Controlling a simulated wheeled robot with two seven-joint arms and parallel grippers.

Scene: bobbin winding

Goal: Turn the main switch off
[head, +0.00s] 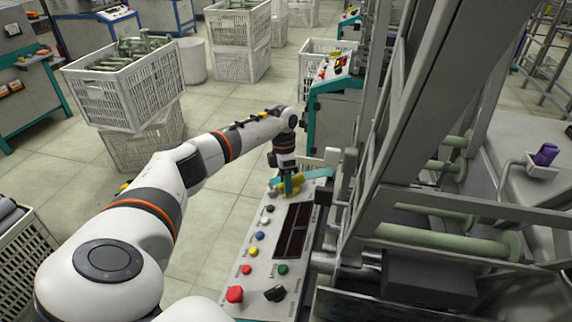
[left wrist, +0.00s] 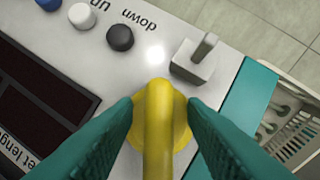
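The main switch is a yellow rotary knob (left wrist: 159,125) with a raised bar handle, at the end of the control panel (head: 262,281). In the left wrist view the bar runs straight up and down the picture. My left gripper (head: 288,187) points down at the panel's far end, its teal fingers partly hiding the yellow knob. My right gripper is not in view.
Beside the knob are a grey lever block (left wrist: 192,62) and a black button (left wrist: 120,38). A red button (head: 235,294) and a black selector (head: 275,293) sit at the panel's near end. The machine frame (head: 400,120) rises close on the right. White crates (head: 125,95) stand left.

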